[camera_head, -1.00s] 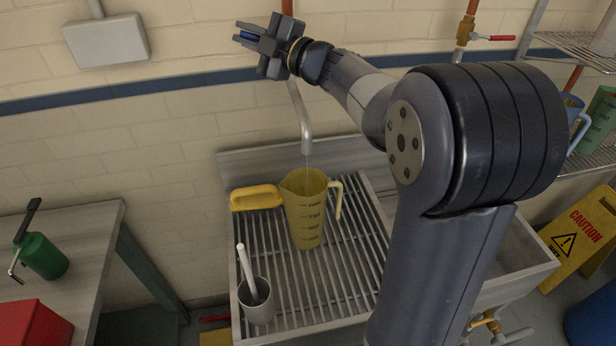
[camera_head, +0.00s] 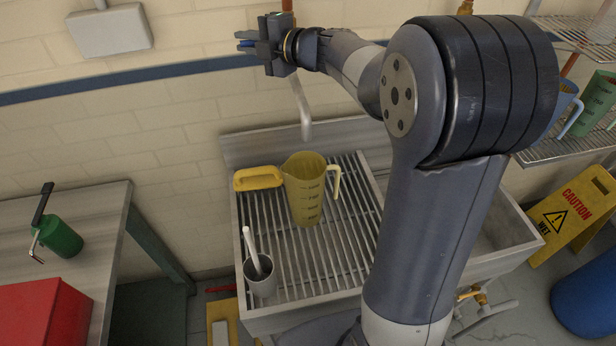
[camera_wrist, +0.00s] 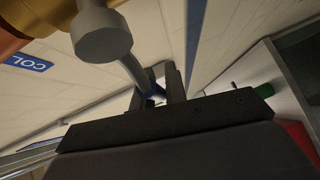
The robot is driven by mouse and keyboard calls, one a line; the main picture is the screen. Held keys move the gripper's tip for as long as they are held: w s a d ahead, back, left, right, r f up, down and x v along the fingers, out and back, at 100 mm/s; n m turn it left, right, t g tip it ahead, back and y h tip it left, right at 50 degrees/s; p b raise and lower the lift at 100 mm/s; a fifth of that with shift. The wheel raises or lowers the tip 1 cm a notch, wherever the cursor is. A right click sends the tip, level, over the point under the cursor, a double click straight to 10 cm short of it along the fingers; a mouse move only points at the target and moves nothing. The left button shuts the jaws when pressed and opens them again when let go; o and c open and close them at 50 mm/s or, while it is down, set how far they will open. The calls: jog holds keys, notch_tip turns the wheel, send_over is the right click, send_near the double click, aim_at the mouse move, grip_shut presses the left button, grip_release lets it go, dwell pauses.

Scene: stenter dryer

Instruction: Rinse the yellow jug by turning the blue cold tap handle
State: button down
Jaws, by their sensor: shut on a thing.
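The yellow jug (camera_head: 306,190) stands upright on the slatted grating of the sink, with its handle to the right. The grey spout (camera_head: 303,115) ends above it, and I see no water stream. My gripper (camera_head: 245,40) is up at the wall, left of the spout's pipe. It is shut on the blue tap handle (camera_wrist: 152,90), which shows between the dark fingers in the wrist view. The handle is mostly hidden by the fingers. A blue sign reading "COL" (camera_wrist: 27,62) is on the wall in the wrist view.
A yellow brush-like block (camera_head: 258,179) and a grey cup (camera_head: 261,278) with a white stick are on the grating. A bench with a green can (camera_head: 60,238) and red box (camera_head: 45,315) is left. A caution sign (camera_head: 575,215) stands right.

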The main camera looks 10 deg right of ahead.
jog(key=c, duration=1.4)
grip_release()
jog(key=shift+f, duration=0.1)
jog(key=shift+c, duration=0.2)
jog(key=p+v, duration=0.1)
jog(key=v, duration=0.9)
jog(key=shift+s+d, duration=0.25)
jog(key=b+v, duration=0.2)
jog(key=v, duration=0.9)
jog(key=shift+a, duration=0.15)
jog(key=p+x, duration=0.2)
jog(key=x, duration=1.2)
jog(key=shift+w+a, duration=0.2)
jog(key=shift+w, duration=0.15)
